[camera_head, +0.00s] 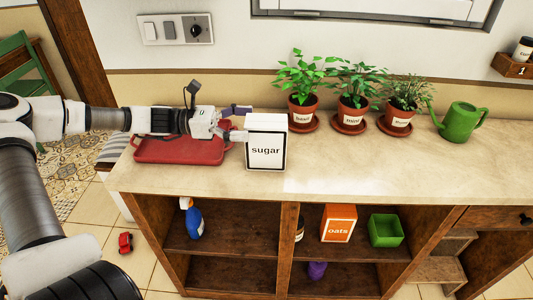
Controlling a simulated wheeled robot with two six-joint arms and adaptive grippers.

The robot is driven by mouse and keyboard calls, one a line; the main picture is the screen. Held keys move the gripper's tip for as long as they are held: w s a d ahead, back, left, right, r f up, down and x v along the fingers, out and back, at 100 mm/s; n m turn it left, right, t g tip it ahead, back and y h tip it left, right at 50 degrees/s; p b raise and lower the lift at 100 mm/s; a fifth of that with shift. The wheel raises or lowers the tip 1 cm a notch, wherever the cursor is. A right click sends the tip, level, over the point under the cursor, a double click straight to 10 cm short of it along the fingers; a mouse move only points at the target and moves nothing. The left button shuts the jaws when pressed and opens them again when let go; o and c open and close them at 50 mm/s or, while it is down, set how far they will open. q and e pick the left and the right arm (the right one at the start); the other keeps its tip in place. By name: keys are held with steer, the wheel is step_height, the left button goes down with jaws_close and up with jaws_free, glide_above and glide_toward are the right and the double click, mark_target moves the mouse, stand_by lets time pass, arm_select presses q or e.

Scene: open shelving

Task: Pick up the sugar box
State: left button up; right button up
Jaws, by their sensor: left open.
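The sugar box (266,152) is white with a dark-bordered label reading "sugar". It stands upright on the light counter top, near its front edge, in the head view. My left gripper (238,123) comes in from the left and is open. Its fingers point right, at the box's left side, one finger near the box's upper left edge and one farther back. I cannot tell whether a finger touches the box. My right gripper is not in view.
A red tray (160,152) lies under my left gripper. Potted herbs, including a basil pot (301,112), and a green watering can (461,122) stand along the back. Bare counter (380,165) lies right of the box. Shelves below hold an orange oats box (338,223) and a green bin (386,230).

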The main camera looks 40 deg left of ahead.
mark_target(266, 120)
arm_select(q)
steer(key=b+x, duration=0.1)
steer(key=x, duration=0.1)
steer(key=b+x, duration=0.1)
steer(key=x, duration=0.1)
steer(key=shift+w+d+f+b, duration=0.2)
steer(key=shift+d+f+b, duration=0.05)
steer(key=shift+d+b, duration=0.1)
steer(key=shift+w+d+r, duration=0.15)
steer(key=shift+d, duration=0.05)
steer(key=shift+r, duration=0.15)
steer(key=shift+a, duration=0.1)
jaws_close()
